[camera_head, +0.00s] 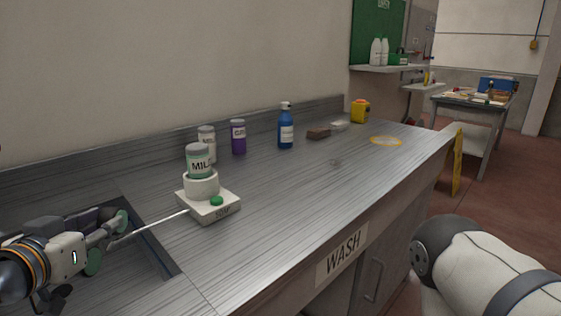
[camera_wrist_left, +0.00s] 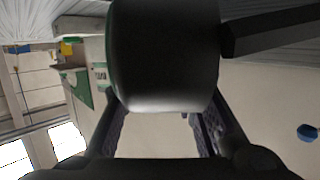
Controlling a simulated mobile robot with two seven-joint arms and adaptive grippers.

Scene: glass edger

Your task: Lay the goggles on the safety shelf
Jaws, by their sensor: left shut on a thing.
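A pale yellow, see-through oval (camera_head: 386,141), which may be the goggles, lies flat at the far right end of the metal counter. A shelf (camera_head: 388,69) bearing white bottles juts out below a green board in the back; it may be the safety shelf. My left gripper (camera_head: 108,244) is over the dark sink at the left, far from the oval. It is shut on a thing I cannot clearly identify. A thin pale rod (camera_head: 150,228) runs from between its fingertips towards the soap stand. In the left wrist view a dark rounded thing (camera_wrist_left: 165,55) fills the space between the fingers.
Behind are a grey jar (camera_head: 207,142), purple can (camera_head: 238,137), blue bottle (camera_head: 286,131), brown block (camera_head: 318,133) and yellow container (camera_head: 360,111). The counter's front middle is clear. A cluttered table (camera_head: 474,98) stands beyond.

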